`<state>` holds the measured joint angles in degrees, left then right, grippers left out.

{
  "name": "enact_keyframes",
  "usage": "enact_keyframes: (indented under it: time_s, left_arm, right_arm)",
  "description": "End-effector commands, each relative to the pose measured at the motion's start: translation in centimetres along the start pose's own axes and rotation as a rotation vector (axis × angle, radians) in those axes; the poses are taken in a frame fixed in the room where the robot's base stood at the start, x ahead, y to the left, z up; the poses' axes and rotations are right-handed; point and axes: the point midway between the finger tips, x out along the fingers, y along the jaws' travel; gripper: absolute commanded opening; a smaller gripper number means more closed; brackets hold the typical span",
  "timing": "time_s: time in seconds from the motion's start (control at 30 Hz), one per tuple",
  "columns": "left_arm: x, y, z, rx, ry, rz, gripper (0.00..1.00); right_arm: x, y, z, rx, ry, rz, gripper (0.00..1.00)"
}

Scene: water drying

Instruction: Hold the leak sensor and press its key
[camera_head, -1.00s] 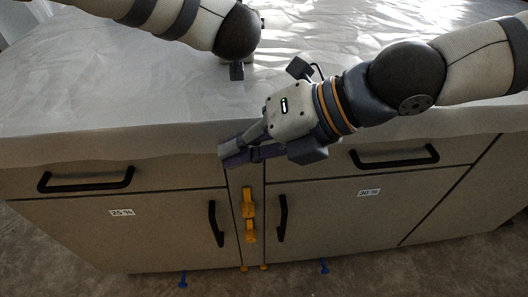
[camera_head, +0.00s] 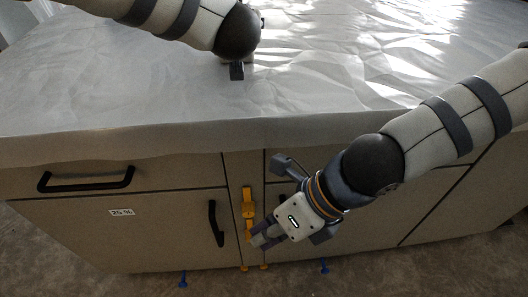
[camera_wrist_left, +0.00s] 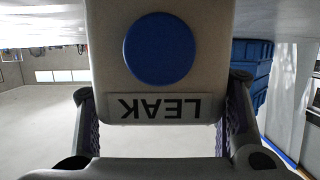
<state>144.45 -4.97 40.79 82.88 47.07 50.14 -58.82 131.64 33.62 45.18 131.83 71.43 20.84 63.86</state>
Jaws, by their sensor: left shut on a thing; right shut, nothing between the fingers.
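The leak sensor (camera_wrist_left: 105,60) fills the middle of the left wrist view. It is a pale block with a round blue key (camera_wrist_left: 160,48) and a label reading LEAK, upside down in that view. My left gripper (camera_wrist_left: 162,92) is shut on it, one finger at each side; the key is uncovered. In the head view the sensor and the left gripper's fingers are hidden behind my left arm. My right gripper (camera_head: 258,238) is shut and empty, pointing down-left in front of the cabinet, well below the tabletop edge.
A table covered with a wrinkled white sheet (camera_head: 330,95) stands over a beige cabinet (camera_head: 120,240) with black handles (camera_head: 85,180). A yellow fitting (camera_head: 248,205) on the cabinet front is close to the right gripper. A blue crate (camera_wrist_left: 252,65) shows in the left wrist view.

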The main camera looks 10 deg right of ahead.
Motion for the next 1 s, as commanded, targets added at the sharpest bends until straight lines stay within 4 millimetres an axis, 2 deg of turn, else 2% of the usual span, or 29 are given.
enact_keyframes:
  time_s: [0.33, 0.37, 0.43, 0.47, 0.8, 0.87, 1.0]
  left_arm:
    - [0.0, 0.0, 0.1, 0.001, -0.002, 0.001, 0.29]
    - [0.0, 0.0, 0.1, 0.001, -0.002, 0.001, 0.65]
    - [0.0, 0.0, 0.1, 0.001, -0.002, 0.001, 0.81]
    - [0.0, 0.0, 0.1, 0.000, -0.002, 0.001, 0.85]
    - [-0.2, 0.0, 0.0, 0.001, 0.000, 0.001, 0.85]
    - [-1.0, 0.1, 0.0, 0.002, 0.000, 0.002, 0.85]
    - [-4.5, 0.1, -0.1, 0.005, 0.000, 0.003, 0.85]
  right_arm:
    - [0.0, 0.0, -0.1, -0.001, 0.001, 0.000, 0.00]
    - [0.0, 0.0, -0.1, -0.001, 0.001, 0.000, 0.00]
    - [0.0, 0.0, 0.0, 0.000, 0.001, 0.000, 0.00]
    - [0.0, 0.0, 0.0, 0.000, 0.001, 0.000, 0.00]
    - [0.0, 0.0, 0.0, 0.000, 0.000, 0.000, 0.00]
    - [0.0, 0.0, 0.0, 0.000, 0.000, 0.000, 0.00]
    - [0.0, 0.0, 0.0, 0.000, 0.000, 0.000, 0.00]
